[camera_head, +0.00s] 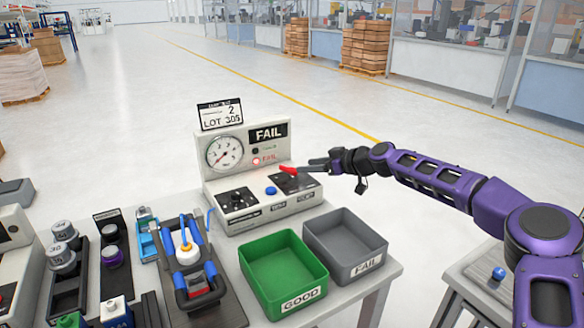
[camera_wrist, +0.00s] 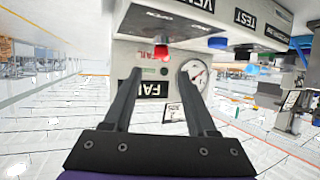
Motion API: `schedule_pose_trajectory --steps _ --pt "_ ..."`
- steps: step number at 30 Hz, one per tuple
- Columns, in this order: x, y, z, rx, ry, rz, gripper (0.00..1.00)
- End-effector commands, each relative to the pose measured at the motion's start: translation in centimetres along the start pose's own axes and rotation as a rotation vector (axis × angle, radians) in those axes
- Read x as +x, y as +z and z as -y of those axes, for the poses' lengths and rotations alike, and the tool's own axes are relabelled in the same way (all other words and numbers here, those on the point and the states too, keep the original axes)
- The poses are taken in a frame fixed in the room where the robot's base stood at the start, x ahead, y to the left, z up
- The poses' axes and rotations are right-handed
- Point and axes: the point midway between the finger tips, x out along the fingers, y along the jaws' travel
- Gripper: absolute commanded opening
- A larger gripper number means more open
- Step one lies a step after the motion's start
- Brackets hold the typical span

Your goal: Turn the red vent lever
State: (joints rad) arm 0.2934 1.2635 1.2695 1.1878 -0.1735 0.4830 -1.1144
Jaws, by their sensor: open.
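The red vent lever (camera_head: 288,170) is on the right part of the sloped front panel of the grey test station (camera_head: 262,215). My gripper (camera_head: 312,164) comes in from the right, close to the lever. In the wrist view my gripper (camera_wrist: 160,72) is open, its two fingers spread either side of the lever in the picture. I cannot tell whether a finger touches it. The lever's base is partly hidden.
A blue button (camera_head: 271,190) sits beside the lever. Behind stand a pressure gauge (camera_head: 225,153) and a "FAIL" display (camera_head: 268,133). A green "GOOD" bin (camera_head: 281,297) and a grey "FAIL" bin (camera_head: 371,263) stand in front. A fixture with blue handles (camera_head: 185,250) stands at left.

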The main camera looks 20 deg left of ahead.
Motion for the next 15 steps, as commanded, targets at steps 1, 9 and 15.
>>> schedule_pose_trajectory --steps 1,9,15 --pt "1.4 0.0 0.1 0.0 -0.002 0.0 0.57" --pt "5.9 -0.1 0.0 0.0 0.001 -0.001 0.57" --pt "7.3 0.0 0.0 -0.001 0.001 0.001 0.57"
